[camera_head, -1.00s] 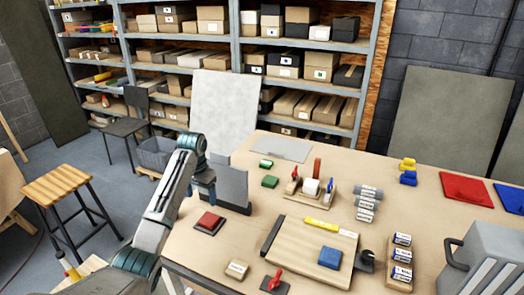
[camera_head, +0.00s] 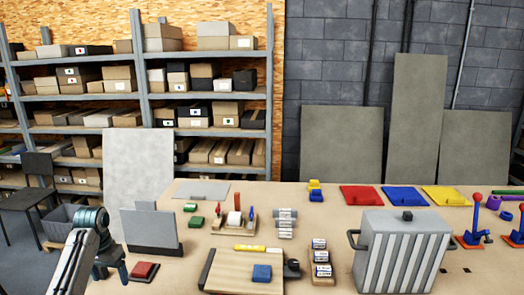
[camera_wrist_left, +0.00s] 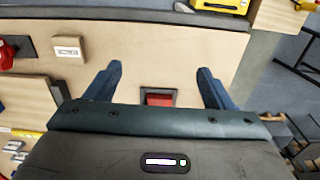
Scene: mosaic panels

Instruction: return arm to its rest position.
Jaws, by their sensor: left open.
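The red piece (camera_wrist_left: 159,97) lies on the table beyond, partly hidden by the gripper body. My right gripper does not show in either view.
The wooden table (camera_head: 190,265) holds a grey upright plate (camera_head: 150,225), a wooden board with a blue block (camera_head: 262,272), a ribbed grey bin (camera_head: 404,252) and coloured panels (camera_head: 361,195). Shelves with boxes (camera_head: 205,100) stand behind.

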